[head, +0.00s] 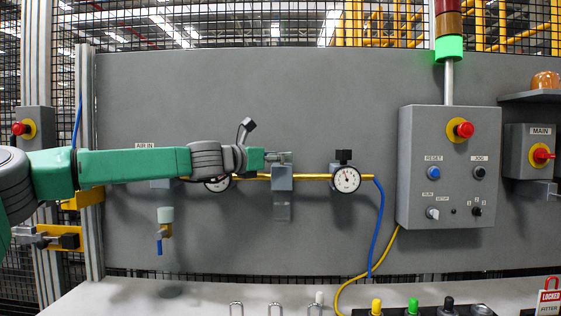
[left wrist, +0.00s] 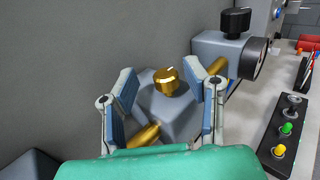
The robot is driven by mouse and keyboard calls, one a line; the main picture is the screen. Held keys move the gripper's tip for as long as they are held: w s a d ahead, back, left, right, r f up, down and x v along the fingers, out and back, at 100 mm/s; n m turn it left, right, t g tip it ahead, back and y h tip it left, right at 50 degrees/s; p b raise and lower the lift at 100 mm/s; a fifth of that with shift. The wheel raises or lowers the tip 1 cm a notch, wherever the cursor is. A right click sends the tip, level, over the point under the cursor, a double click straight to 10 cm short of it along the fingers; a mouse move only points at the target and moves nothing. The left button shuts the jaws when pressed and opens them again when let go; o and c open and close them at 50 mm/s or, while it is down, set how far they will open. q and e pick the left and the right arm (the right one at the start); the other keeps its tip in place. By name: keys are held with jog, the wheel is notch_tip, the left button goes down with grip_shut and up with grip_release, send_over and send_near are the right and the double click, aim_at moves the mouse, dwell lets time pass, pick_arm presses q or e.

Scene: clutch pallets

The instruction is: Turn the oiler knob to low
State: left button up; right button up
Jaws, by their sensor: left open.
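The oiler knob is a brass-coloured knob (left wrist: 166,82) with a pale mark on its top, seen in the left wrist view on a grey block (left wrist: 168,118). In the head view the oiler's grey body (head: 282,178) sits on the yellow pipe, and its knob cannot be made out behind my gripper. My left gripper (head: 280,157) is at the top of this body. In the left wrist view the gripper (left wrist: 160,78) is open, with one finger on each side of the knob and gaps to both. My right gripper is not in view.
A regulator with a black knob (head: 344,156) and a gauge (head: 346,179) stands close to the right. Another gauge (head: 217,184) is partly behind my arm. A control box (head: 447,165) is farther right. A blue hose (head: 379,225) hangs beside the regulator.

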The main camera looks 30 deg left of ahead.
pick_arm(q)
jog(key=shift+w+d+r, duration=0.15)
jog(key=shift+w+d, duration=0.3)
jog(key=shift+d, duration=0.1)
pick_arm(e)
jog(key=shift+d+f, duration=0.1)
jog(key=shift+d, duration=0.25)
pick_arm(q)
jog(key=shift+a, duration=0.1)
jog(key=shift+a, duration=0.3)
grip_shut()
jog(key=shift+d, duration=0.1)
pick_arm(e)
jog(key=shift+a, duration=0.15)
